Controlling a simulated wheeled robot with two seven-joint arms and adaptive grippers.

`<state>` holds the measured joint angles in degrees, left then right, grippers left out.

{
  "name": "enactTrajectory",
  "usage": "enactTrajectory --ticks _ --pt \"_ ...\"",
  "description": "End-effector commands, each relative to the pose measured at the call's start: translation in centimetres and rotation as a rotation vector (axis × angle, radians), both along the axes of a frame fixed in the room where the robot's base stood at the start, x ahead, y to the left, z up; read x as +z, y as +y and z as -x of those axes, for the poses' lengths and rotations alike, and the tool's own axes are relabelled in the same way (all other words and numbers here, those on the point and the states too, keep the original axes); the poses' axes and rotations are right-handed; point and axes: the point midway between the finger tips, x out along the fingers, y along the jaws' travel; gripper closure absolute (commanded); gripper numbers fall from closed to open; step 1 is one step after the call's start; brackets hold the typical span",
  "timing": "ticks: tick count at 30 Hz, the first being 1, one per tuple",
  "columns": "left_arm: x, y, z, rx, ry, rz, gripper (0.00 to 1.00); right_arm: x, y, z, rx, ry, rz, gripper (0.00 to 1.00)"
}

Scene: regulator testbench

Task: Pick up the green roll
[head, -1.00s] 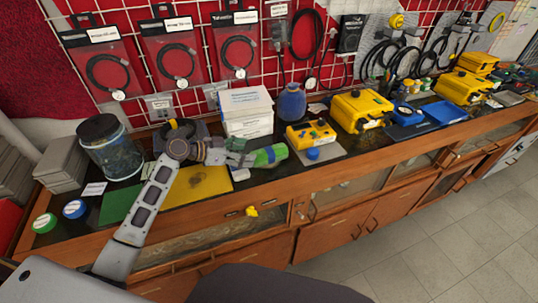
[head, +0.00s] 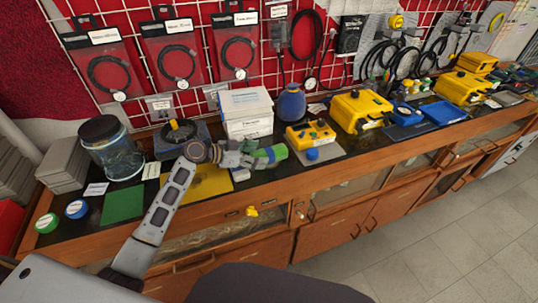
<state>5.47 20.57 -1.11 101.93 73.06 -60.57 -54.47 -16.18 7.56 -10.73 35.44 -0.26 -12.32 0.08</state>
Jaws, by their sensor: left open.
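A green roll (head: 278,152) lies on the dark bench top, in front of the white box. My left gripper (head: 262,157) reaches in from the left and is open at the roll's left end. Its fingers overlap the roll in the picture and hide part of it. I cannot tell whether the fingers touch the roll. A smaller, flat green disc (head: 46,223) with a white label lies at the bench's left end. My right gripper is not in view.
A white box (head: 246,113) and a blue jar (head: 291,103) stand behind the roll. A yellow device (head: 311,134) sits to its right. A glass jar (head: 106,148), a blue disc (head: 76,209) and a green mat (head: 123,205) are at left. The bench's wooden front edge is close.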

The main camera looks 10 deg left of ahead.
Motion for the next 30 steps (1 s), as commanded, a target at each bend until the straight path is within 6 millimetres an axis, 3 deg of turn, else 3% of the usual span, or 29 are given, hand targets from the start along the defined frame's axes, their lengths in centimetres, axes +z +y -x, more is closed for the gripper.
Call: enactTrajectory --ticks 6,21,30 --pt "-0.57 -1.1 -0.92 0.001 0.0 0.0 0.27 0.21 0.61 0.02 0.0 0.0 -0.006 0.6" --pt "-0.65 -1.15 -0.97 0.001 0.0 -0.001 0.28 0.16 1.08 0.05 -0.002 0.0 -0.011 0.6" --pt "-0.65 -1.15 -0.97 0.001 0.0 -0.001 0.67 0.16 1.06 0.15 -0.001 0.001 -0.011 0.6"
